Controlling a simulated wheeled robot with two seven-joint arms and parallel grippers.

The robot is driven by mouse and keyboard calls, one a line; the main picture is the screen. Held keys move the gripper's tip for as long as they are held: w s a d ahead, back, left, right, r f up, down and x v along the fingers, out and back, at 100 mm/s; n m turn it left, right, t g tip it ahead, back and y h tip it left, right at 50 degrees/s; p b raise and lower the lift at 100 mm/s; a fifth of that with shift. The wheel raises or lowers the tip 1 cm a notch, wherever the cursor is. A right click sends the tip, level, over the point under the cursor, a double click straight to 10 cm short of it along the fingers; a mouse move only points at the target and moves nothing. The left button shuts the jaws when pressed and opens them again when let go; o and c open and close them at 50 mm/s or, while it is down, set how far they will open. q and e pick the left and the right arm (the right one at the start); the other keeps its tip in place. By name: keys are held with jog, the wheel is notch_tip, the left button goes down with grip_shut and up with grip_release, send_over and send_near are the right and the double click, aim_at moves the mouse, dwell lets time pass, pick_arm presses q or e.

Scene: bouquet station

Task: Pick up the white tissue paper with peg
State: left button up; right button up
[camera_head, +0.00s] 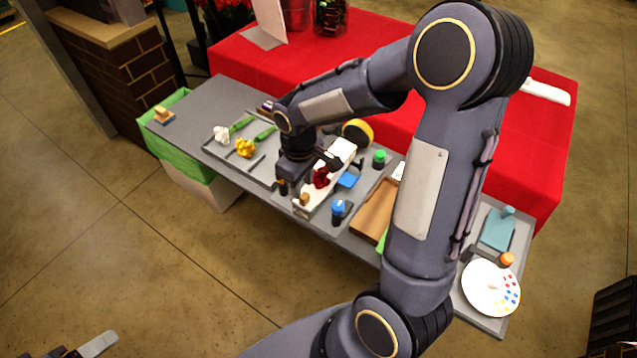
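A long white piece (342,150), which looks like the white tissue paper, lies on the grey table with a dark red flower (321,178) on it. A small tan piece, perhaps the peg (304,200), is at its near end. My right gripper (291,184) points down at the left edge of the white piece, close to the red flower. Its fingers are dark and partly hidden, so I cannot tell its opening or whether it touches the paper. My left gripper (88,346) is only partly in view at the bottom left, far from the table.
White (221,134) and yellow (245,148) flower heads lie left on the grey table (190,104). A blue-capped bottle (338,211), a green-capped jar (379,158) and a brown tray (374,212) are to the right. A red-covered table (545,150) stands behind.

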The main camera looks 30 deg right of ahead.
aim_at(304, 196)
notch_tip(304, 196, down, 4)
jog(key=shift+s+d+f, duration=0.1)
jog(key=shift+d, duration=0.05)
grip_shut()
